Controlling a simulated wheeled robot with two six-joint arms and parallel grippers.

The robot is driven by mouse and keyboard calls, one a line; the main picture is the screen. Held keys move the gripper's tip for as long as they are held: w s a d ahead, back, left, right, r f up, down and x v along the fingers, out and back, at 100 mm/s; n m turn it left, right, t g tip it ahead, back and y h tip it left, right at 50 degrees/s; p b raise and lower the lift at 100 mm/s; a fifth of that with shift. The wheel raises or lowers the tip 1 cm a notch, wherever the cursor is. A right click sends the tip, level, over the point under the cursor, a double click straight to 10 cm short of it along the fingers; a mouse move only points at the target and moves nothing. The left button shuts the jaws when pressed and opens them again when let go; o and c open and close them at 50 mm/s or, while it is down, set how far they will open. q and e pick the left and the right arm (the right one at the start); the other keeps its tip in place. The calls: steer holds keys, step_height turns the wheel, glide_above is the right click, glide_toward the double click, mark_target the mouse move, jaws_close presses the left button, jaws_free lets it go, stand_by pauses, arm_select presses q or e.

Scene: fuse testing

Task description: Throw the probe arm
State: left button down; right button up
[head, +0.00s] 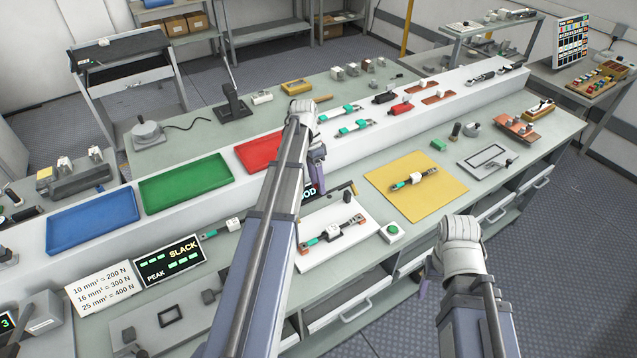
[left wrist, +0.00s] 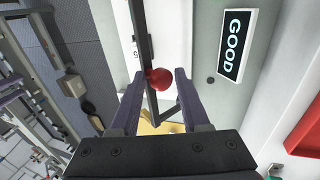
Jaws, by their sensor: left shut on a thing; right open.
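The probe arm (left wrist: 142,30) is a dark bar with a red ball knob (left wrist: 157,82), seen in the left wrist view. My left gripper (left wrist: 160,84) is shut on the red knob, with one finger on each side of it. In the head view my left gripper (head: 319,172) is mostly hidden behind my left arm, beside the white test plate (head: 305,262). A fuse (head: 333,231) with a white body and a green part lies on that plate. A display (left wrist: 234,45) reads GOOD. My right gripper (head: 424,282) is open and empty at the bench's front edge.
A green button box (head: 393,232) stands right of the plate. A yellow mat (head: 440,203) holds another fuse. Blue (head: 93,218), green (head: 186,183) and red (head: 258,152) trays sit on the raised shelf. A SLACK/PEAK display (head: 168,262) stands left.

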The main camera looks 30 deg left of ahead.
arm_select(q)
steer(key=shift+w+a+f+y, duration=0.15)
steer(key=shift+a+f, duration=0.05)
steer(key=shift+a, duration=0.2)
steer(key=shift+w+a+f+y, duration=0.1)
steer(key=shift+a+f+y, duration=0.05)
steer(key=shift+a, duration=0.25)
arm_select(e)
steer(key=shift+f, duration=0.25)
arm_select(q)
steer(key=c, duration=0.8)
jaws_free()
steer(key=shift+c, duration=0.2)
steer(key=shift+o, duration=1.2)
steer(key=shift+w+a+f, duration=0.3)
steer(key=w+a+r+p, duration=0.3)
steer(key=a+r+p, duration=0.2)
steer(key=r+p, duration=0.1)
steer(key=shift+w+a, duration=0.15)
steer(key=shift+w, duration=0.05)
arm_select(e)
step_height(320, 180, up, 6)
steer(key=shift+w+a, duration=0.4)
steer(key=shift+a, duration=0.05)
steer(key=shift+f, duration=0.1)
